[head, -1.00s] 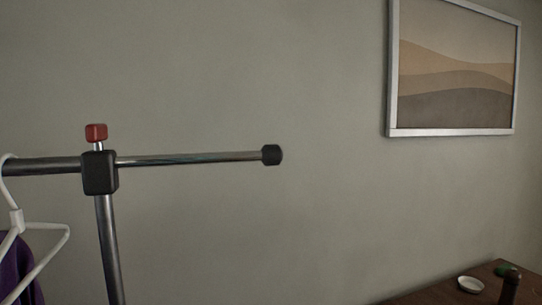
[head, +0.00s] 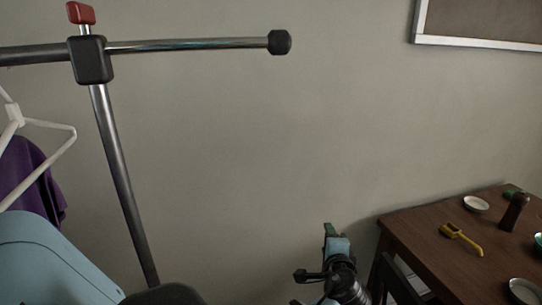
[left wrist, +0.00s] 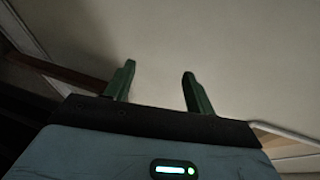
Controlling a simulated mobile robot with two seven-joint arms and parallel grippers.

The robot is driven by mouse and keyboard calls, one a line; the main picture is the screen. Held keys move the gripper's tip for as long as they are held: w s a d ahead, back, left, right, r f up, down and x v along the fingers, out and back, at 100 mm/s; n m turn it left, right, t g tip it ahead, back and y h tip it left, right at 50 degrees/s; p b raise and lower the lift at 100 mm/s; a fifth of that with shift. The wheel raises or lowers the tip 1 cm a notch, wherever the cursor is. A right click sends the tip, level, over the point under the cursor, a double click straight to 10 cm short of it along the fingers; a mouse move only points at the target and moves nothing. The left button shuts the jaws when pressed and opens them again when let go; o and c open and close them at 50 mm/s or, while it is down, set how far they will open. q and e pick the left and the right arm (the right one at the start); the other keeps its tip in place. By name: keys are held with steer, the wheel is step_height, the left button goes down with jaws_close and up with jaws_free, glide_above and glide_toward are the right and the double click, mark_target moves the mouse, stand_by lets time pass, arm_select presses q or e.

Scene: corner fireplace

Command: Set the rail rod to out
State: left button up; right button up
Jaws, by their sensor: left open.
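The rail rod (head: 190,45) is a thin chrome rod in the head view. It runs out to the right from a black clamp block (head: 91,60) and ends in a black cap (head: 279,42). A red knob (head: 80,13) stands on a short stem above the block. My left gripper (head: 328,232) shows at the bottom middle, well below the rod and apart from it, seen partly end-on. In the left wrist view its two green fingers (left wrist: 158,83) are apart with nothing between them. My right gripper is not seen.
A white hanger (head: 45,124) and purple cloth (head: 32,175) hang at left, beside the rack's post (head: 120,175). The wall behind the rod is clear.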

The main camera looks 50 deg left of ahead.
arm_select(q)
step_height(320, 180, up, 26)
steer(key=a+f+n+g+y+b, duration=0.1)
steer(key=a+n+g+y, duration=0.1)
steer(key=n+g+y, duration=0.35)
steer(key=s+r+n+g+y, duration=0.3)
steer(key=s+r+g, duration=0.15)
steer(key=r, duration=0.75)
steer(key=n+g+h+b, duration=0.1)
steer(key=n+g+h, duration=0.1)
steer(key=n+g, duration=0.3)
glide_toward(268, 43)
steer(key=w+a+g, duration=0.1)
steer(key=w+a, duration=0.1)
steer(key=a, duration=0.2)
steer(key=shift+s+f+m, duration=0.1)
steer(key=shift+s+m, duration=0.15)
steer(key=shift+m, duration=0.1)
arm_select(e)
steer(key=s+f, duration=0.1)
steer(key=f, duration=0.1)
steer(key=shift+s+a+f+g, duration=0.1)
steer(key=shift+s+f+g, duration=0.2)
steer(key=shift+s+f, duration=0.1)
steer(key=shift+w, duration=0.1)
